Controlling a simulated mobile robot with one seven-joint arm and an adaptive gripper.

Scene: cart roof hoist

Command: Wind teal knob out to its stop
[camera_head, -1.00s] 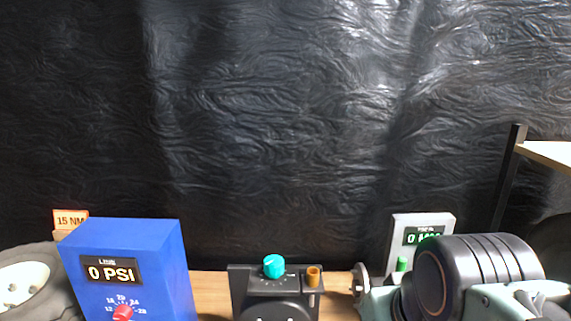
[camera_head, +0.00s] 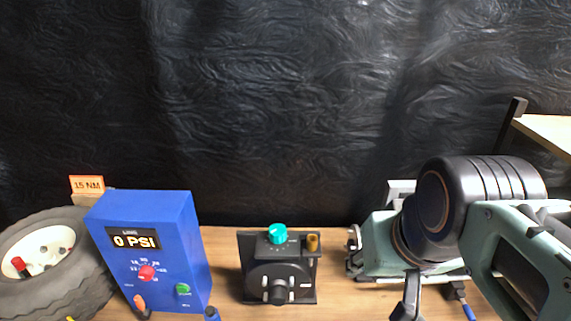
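The teal knob (camera_head: 277,233) sits on the top of a small black fixture (camera_head: 252,280) in the middle of the table. Small marks lie around the knob's foot. How far it is wound out cannot be read. A black round hub shows on the fixture's front. My arm (camera_head: 485,190), with thick black and pale green links, fills the right side, apart from the knob. No gripper fingers can be made out, and nothing touches the knob.
A brass-coloured post (camera_head: 312,242) stands close right of the knob. A blue box (camera_head: 158,212) reading 0 PSI and a wheel (camera_head: 30,285) stand at left. A pale green device (camera_head: 378,250) with a metal end stands right of the fixture. Bare wood (camera_head: 225,260) lies between box and fixture.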

